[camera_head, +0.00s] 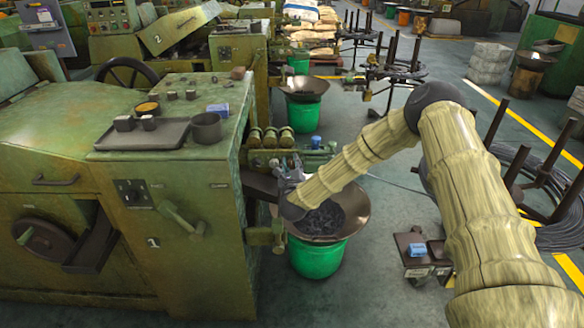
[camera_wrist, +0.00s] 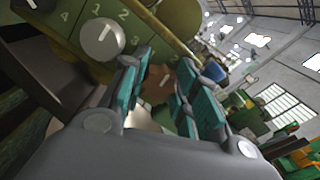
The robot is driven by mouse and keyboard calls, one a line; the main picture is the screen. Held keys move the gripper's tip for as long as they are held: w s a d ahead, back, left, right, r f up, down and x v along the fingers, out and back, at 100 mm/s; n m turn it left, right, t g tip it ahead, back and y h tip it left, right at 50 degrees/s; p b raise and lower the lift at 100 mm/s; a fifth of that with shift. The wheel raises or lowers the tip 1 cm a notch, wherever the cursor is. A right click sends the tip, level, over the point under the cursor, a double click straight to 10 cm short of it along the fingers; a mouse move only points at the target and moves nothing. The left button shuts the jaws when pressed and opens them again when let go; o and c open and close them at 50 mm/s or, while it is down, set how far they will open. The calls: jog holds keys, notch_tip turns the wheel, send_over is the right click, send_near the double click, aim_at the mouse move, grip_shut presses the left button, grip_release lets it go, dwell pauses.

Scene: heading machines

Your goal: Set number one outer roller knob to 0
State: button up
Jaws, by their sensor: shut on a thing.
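The green machine marked 1 (camera_head: 215,255) stands at the left in the head view. My gripper (camera_head: 288,168) is at its right side, by the roller assembly (camera_head: 270,137). In the wrist view, the teal fingers of my gripper (camera_wrist: 164,68) are closed on a brown knob (camera_wrist: 156,84) with a light mark on its face. The fingers hide its sides and I cannot read its setting. Beside it, to the upper left, is a grey round knob (camera_wrist: 102,39) with a white pointer line, on a green panel with the digits 1, 2, 3 and 4. Nothing holds that grey knob.
A green bucket (camera_head: 316,258) under a wide brown pan (camera_head: 352,213) stands below my gripper. A small cart with a blue item (camera_head: 417,249) and a wire coil stand (camera_head: 560,215) are to the right.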

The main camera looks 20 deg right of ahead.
jog(key=n+b, duration=0.3)
jog(key=n, duration=0.3)
jog(key=shift+a+f, duration=0.1)
jog(key=n+b, duration=0.1)
jog(key=n, duration=0.4)
jog(key=shift+a+n, duration=0.1)
jog(key=shift+n, duration=0.3)
jog(key=n, duration=0.5)
jog(key=shift+b, duration=0.4)
jog(key=n, duration=0.5)
jog(key=shift+f, duration=0.15)
jog(key=o, duration=0.7)
jog(key=shift+f, duration=0.1)
jog(key=shift+o, duration=0.2)
